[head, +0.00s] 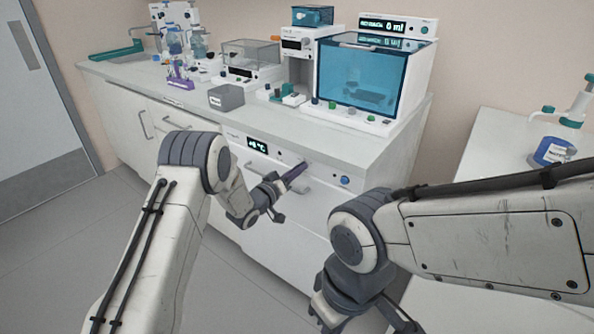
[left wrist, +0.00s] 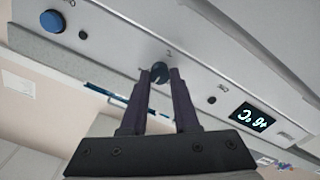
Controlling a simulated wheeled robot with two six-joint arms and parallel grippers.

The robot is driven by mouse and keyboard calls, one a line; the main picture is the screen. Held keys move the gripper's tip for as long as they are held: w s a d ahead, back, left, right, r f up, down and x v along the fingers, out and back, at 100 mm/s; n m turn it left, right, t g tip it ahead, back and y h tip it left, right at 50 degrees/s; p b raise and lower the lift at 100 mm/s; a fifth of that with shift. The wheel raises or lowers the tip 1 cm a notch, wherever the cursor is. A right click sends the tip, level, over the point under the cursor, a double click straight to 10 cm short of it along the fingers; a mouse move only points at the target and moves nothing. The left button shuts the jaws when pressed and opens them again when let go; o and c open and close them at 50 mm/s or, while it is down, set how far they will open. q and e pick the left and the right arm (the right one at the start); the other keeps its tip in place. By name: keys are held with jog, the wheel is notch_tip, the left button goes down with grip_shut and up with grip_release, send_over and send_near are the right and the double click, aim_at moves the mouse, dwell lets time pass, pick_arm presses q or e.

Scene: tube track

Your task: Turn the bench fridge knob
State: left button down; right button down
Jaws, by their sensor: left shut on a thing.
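The bench fridge panel (head: 317,171) is the white strip along the bench's front, with a lit temperature display (head: 257,145). In the left wrist view the dark round knob (left wrist: 159,72) sits on the panel between the tips of my left gripper (left wrist: 160,78). The left gripper is shut on the knob. In the head view my left gripper (head: 296,171) reaches the panel, and its fingers hide the knob. My right gripper (head: 365,320) is low at the bottom edge, away from the panel. Its fingertips are cut off by the frame.
A blue button (head: 345,180) is right of the knob on the panel. A fridge handle (head: 291,183) is just below. The bench top carries a grey bin (head: 226,97), a blue-windowed cabinet (head: 362,75) and other instruments. Another white table (head: 490,140) stands at right.

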pick_arm(q)
jog(key=shift+r+n, duration=0.1)
jog(key=shift+n, duration=0.8)
jog(key=c, duration=0.7)
grip_release()
jog(key=shift+o, duration=0.2)
jog(key=v, duration=1)
jog(key=shift+s+a, duration=0.15)
